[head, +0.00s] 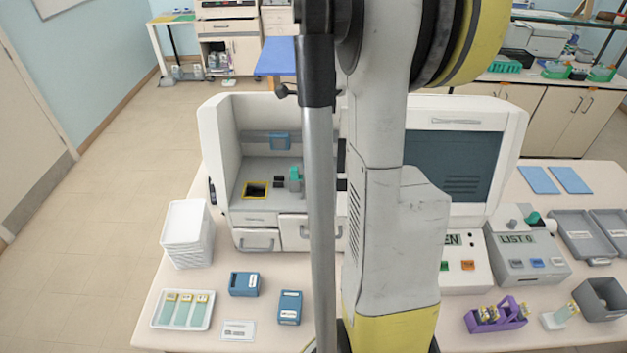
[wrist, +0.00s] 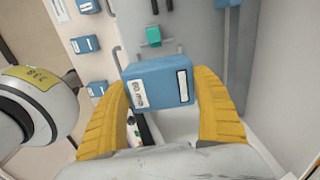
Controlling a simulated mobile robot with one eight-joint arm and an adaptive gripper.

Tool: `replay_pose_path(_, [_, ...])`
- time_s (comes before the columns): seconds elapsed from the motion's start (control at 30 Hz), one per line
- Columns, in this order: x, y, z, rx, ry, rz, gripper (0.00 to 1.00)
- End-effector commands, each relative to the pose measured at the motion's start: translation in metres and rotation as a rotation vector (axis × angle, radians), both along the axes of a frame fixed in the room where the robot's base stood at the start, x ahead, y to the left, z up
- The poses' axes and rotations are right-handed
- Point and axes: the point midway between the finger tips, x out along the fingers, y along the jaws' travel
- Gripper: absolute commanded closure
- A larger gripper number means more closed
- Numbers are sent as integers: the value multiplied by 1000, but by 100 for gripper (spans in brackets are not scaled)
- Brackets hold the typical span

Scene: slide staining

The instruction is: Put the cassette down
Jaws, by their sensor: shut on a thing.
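The cassette (wrist: 152,80), a blue block with white labels, is held between the two yellow fingers of my gripper (wrist: 165,90) in the wrist view. One finger presses on each side of it. What lies directly beneath the cassette is mostly hidden by it and the fingers. My gripper and the held cassette are not visible in the head view, where my arm and a pole block the middle. Two other blue cassettes lie on the table, one at the left (head: 244,284) and one nearer the front (head: 290,307).
A large white machine (head: 222,150) with an open bay stands at the table's back. A teal part (wrist: 153,37) shows beyond the cassette in the wrist view. A slide tray (head: 158,324), stacked white trays (head: 186,232) and a purple rack (head: 497,318) occupy the table.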

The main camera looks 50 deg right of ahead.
Motion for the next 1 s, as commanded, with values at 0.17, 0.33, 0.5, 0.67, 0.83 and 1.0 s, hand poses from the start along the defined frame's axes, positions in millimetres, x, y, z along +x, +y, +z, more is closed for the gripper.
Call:
replay_pose_path(0.17, [0,0,-49,0,0,1,64])
replay_pose_path(0.33, [0,0,-73,0,0,1,64])
replay_pose_path(0.5, [0,0,-92,0,0,1,64])
replay_pose_path(0.67, [0,0,-114,0,0,2,64])
replay_pose_path(0.83, [0,0,-117,0,0,1,64])
replay_pose_path(1.0, [0,0,-118,0,0,2,64])
